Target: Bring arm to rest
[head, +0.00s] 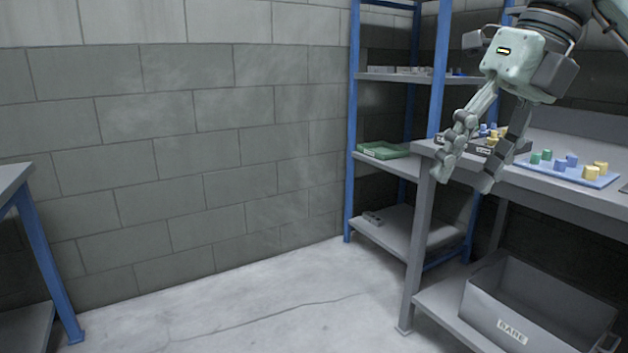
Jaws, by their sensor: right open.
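My right gripper (467,180) hangs at the upper right, in front of the left end of the grey workbench (560,188). Its fingers point down and are spread apart, with nothing between them. Behind the fingers, a dark tray (476,146) with small blue and yellow pieces is partly hidden. My left gripper does not show in the head view.
A blue mat (566,171) with green, blue and yellow pieces lies on the bench. A grey bin (535,310) sits on the lower shelf. Behind stands a blue-post rack (440,60) with a green tray (383,150). Another table (12,178) is at left; the floor between is clear.

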